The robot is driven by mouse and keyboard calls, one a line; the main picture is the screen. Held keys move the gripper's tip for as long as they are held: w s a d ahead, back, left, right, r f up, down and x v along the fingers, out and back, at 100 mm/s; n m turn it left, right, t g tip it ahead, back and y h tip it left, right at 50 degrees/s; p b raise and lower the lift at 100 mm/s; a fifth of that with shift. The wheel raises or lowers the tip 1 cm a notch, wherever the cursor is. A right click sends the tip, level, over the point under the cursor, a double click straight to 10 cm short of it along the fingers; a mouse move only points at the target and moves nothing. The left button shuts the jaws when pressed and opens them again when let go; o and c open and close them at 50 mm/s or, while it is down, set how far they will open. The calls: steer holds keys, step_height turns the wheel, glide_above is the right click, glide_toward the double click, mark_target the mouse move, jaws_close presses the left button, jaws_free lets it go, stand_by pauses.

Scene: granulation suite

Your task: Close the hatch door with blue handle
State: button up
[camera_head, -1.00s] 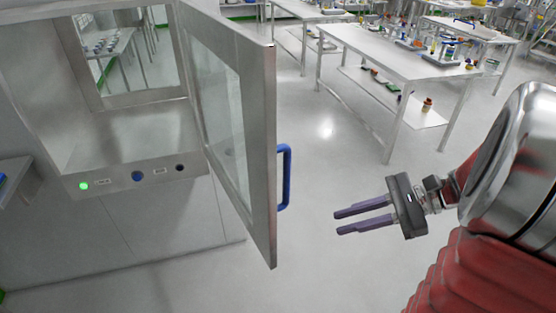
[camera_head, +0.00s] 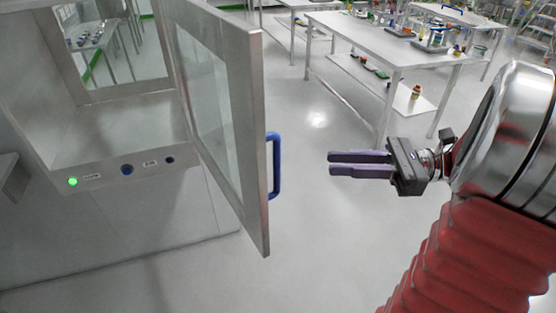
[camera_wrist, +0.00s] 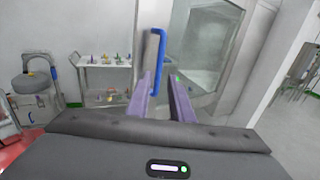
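The hatch door (camera_head: 222,110) stands wide open in the head view, a grey metal frame with a glass pane. Its blue handle (camera_head: 274,166) is a vertical bar on the outer face near the free edge. My gripper (camera_head: 330,164) is to the right of the handle, apart from it, with its two purple fingers pointing left toward it. The fingers are parted with nothing between them. In the wrist view the blue handle (camera_wrist: 158,62) shows upright just beyond my gripper (camera_wrist: 162,78), roughly in line with the gap between the fingers.
The hatch chamber (camera_head: 125,128) is at the left, with a green light (camera_head: 72,182) on its front panel. A white table (camera_head: 385,52) with lab items stands at the back right. The floor (camera_head: 310,230) around the door is clear.

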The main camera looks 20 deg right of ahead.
glide_above(277, 191)
steer(key=shift+w+d, duration=0.1)
steer(key=shift+w, duration=0.3)
steer(key=shift+c, duration=0.7)
jaws_close()
